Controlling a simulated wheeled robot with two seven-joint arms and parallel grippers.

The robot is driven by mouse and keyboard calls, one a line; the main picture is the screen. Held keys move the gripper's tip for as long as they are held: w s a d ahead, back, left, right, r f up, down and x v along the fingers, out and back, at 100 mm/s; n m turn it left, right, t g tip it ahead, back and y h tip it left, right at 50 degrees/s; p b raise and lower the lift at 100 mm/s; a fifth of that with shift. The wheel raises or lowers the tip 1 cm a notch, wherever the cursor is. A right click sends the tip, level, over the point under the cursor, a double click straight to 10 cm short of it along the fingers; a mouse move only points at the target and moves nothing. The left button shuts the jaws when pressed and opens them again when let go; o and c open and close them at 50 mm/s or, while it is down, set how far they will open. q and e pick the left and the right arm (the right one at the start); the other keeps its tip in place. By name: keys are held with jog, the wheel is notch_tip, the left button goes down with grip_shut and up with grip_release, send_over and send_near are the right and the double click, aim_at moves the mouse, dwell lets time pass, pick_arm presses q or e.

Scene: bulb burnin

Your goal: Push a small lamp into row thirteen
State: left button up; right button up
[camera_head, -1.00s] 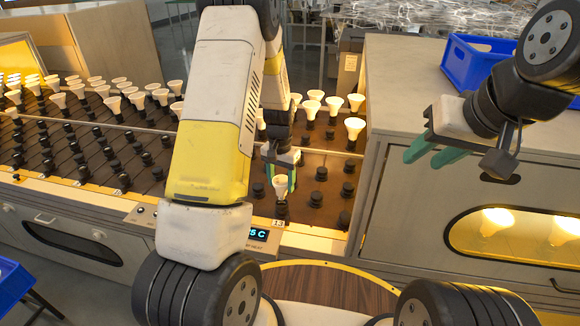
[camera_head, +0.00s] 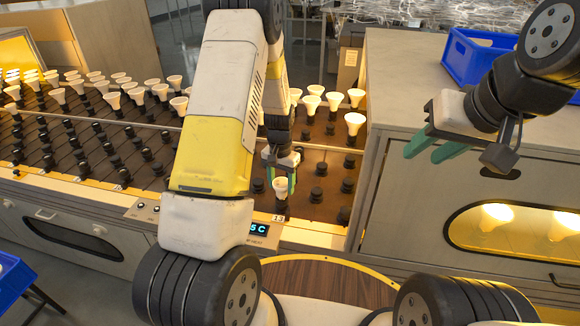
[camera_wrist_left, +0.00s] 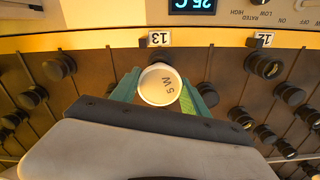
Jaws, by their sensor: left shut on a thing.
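A small white lamp (camera_head: 280,187) sits at the front of the row by the label 13 (camera_head: 279,218), over or in a black socket. In the left wrist view the lamp (camera_wrist_left: 159,85) shows its round face, marked 5 W, just below the row 13 label (camera_wrist_left: 158,39). My left gripper (camera_head: 280,176) is shut on this lamp, with a green finger on each side of it; the fingers also show in the left wrist view (camera_wrist_left: 160,98). The lamp's base is hidden there. My right gripper (camera_head: 434,150) is raised over the right cabinet, fingers apart and empty.
Empty black sockets (camera_head: 317,195) stand beside and behind the lamp. Several white lamps (camera_head: 355,122) stand farther back in these rows. A blue crate (camera_head: 472,62) is on the right cabinet (camera_head: 400,90). A temperature display (camera_head: 258,229) is at the front edge.

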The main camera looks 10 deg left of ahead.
pick_arm(q)
jog(key=shift+f, duration=0.25)
jog(key=o, duration=1.5)
jog(key=shift+c, duration=0.2)
jog(key=shift+r, duration=3.9)
